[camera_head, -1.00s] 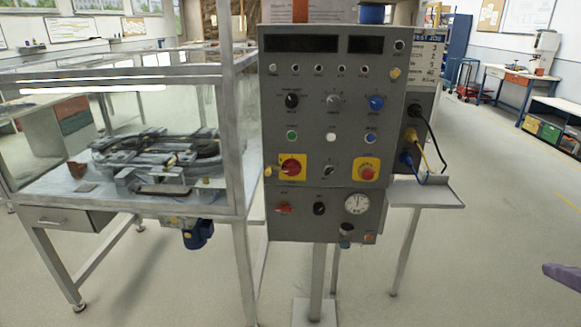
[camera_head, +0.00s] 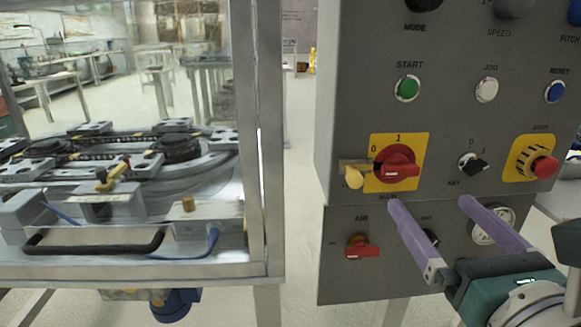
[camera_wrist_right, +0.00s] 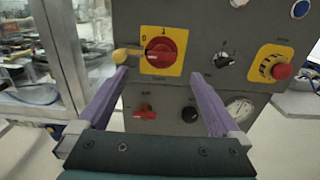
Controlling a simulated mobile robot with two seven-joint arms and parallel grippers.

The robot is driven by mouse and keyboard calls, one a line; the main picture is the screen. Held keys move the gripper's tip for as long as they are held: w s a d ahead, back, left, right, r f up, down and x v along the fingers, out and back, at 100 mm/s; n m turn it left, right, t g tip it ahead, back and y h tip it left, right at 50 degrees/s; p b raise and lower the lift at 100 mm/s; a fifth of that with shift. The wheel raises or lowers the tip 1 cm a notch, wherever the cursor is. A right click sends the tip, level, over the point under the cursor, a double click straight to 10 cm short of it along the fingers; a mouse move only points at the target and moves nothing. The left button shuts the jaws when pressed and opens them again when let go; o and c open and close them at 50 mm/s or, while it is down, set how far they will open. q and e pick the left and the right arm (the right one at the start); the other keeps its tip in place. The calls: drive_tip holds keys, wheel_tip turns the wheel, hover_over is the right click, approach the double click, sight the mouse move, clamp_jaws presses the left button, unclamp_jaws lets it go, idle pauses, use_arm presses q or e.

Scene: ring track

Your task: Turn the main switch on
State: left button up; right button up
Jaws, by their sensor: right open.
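The main switch (camera_head: 398,165) is a red rotary knob on a yellow plate marked 0 at left and 1 at top, on the grey control panel (camera_head: 350,110). Its red handle lies about level, in line with the 0 side. A yellow tag-like piece (camera_head: 352,176) sits at the plate's left edge. My right gripper (camera_head: 431,204) is open and empty, its purple fingers pointing at the panel, below and right of the switch in the head view. In the right wrist view the switch (camera_wrist_right: 160,52) appears just above and between the fingertips (camera_wrist_right: 160,75). My left gripper is not seen.
The red AIR knob (camera_head: 362,247) is below the switch, with a gauge (camera_head: 492,226) partly behind a finger. A key switch (camera_head: 472,163) and red stop button (camera_head: 543,167) are to the right. A glass-walled track enclosure (camera_head: 270,140) stands at left.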

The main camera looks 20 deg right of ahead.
sight(403, 171)
drive_tip(key=x, duration=0.7)
drive_tip(key=shift+w+d, duration=0.25)
drive_tip(key=shift+d, duration=0.05)
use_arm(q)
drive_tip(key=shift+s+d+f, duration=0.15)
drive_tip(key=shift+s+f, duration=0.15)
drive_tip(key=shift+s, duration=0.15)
use_arm(e)
drive_tip(key=shift+x, duration=0.75)
drive_tip(key=c, duration=1.4)
